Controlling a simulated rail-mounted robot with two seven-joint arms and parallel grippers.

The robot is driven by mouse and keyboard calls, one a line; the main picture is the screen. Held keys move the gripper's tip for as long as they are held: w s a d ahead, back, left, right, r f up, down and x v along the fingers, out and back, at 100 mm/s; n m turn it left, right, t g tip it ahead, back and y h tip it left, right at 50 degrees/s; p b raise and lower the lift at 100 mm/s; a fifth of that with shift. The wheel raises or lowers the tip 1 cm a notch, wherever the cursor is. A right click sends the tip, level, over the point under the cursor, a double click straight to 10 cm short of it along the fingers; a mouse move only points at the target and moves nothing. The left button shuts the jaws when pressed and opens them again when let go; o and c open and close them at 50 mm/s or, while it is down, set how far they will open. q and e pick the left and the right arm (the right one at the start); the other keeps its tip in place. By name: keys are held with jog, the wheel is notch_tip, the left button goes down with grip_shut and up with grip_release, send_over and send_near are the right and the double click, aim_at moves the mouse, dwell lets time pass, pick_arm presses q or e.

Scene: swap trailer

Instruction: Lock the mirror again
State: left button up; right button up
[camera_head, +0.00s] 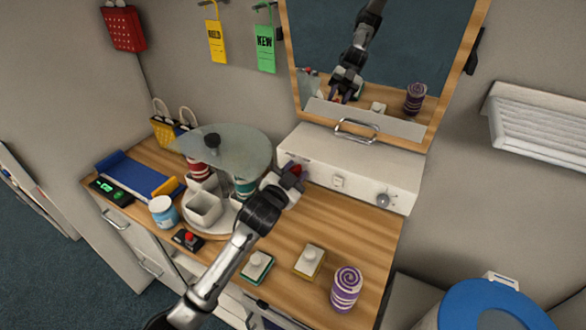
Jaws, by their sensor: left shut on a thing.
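The mirror (390,50) has a wooden frame and stands tilted above a white box at the back of the counter. A metal handle (357,130) sits at its lower edge. The white box (360,172) carries a small white switch (338,181) and a grey round knob (383,199) on its front. My left gripper (290,177) is at the left end of the box front, shut on a small red part (296,169). The gripper partly hides this part, and I cannot tell how it is turned. My right gripper is not in view.
Bare wood lies right of my gripper.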

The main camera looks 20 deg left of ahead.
pick_arm(q)
jog(key=shift+d+f+m+p, duration=0.15)
jog(key=shift+m+p, duration=0.2)
jog(key=shift+m, duration=1.15)
jog(key=o, duration=0.9)
jog(key=shift+d, duration=0.1)
jog(key=s+b, duration=0.1)
jog(key=s, duration=0.3)
jog(key=s+a+b, duration=0.1)
jog(key=s, duration=0.4)
jog(key=s+a+b, duration=0.1)
jog(key=s, duration=0.3)
jog(key=shift+s+a, duration=0.1)
jog(key=shift+s, duration=0.25)
